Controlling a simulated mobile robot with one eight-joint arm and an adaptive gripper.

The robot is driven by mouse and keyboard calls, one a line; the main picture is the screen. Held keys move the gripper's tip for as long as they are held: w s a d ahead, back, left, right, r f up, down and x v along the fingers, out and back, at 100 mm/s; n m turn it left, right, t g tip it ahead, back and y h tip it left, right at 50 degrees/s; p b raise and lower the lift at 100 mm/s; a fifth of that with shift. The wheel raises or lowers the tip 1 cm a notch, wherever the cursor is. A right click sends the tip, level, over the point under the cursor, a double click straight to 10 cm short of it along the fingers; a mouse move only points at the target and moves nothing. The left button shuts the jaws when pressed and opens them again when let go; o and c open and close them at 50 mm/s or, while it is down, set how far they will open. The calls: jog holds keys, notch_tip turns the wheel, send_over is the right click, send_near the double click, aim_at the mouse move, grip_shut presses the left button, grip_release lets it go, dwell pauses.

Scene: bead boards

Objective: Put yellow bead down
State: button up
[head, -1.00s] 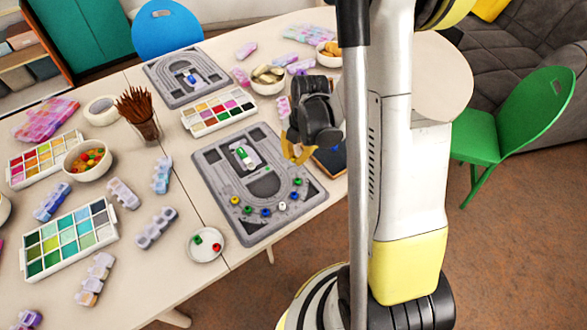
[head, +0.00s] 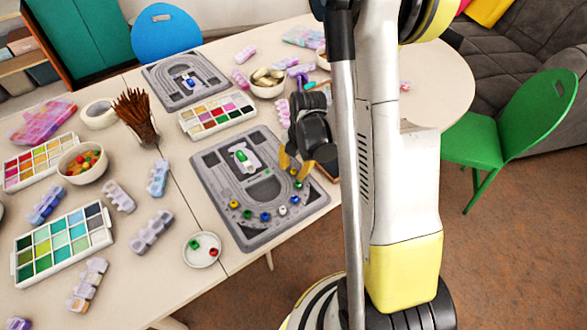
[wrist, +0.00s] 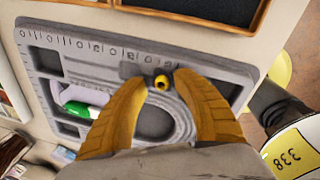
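The yellow bead (wrist: 161,82) is between my fingertips in the wrist view. In the head view my gripper (head: 293,172) is low over the right side of the grey bead board (head: 220,180). In the head view the bead there is mostly hidden by the fingers. Several beads lie along the board's curved groove: a yellow one (head: 234,204), a green one (head: 248,214), a blue one (head: 265,216), a white one (head: 283,211) and others up the right side.
A white holder with a green piece (head: 243,157) sits mid-board. A small dish (head: 201,250) with a green and a red bead stands at the front left. A paint-like colour box (head: 217,114) and a second board (head: 187,79) lie behind.

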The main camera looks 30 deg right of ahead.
notch_tip(320, 180, up, 12)
jog(key=s+p, duration=0.2)
jog(key=p, duration=0.4)
jog(key=s+a+r+m+t, duration=0.3)
jog(key=a+r+m, duration=0.3)
jog(key=m, duration=0.5)
jog(key=s+a+r+m+t, duration=0.2)
jog(key=s+a+r+m, duration=0.3)
jog(key=r+m, duration=0.6)
jog(key=shift+s+a+r+t+h, duration=0.25)
jog(key=shift+s+a+t+h, duration=0.15)
jog(key=shift+a, duration=0.9)
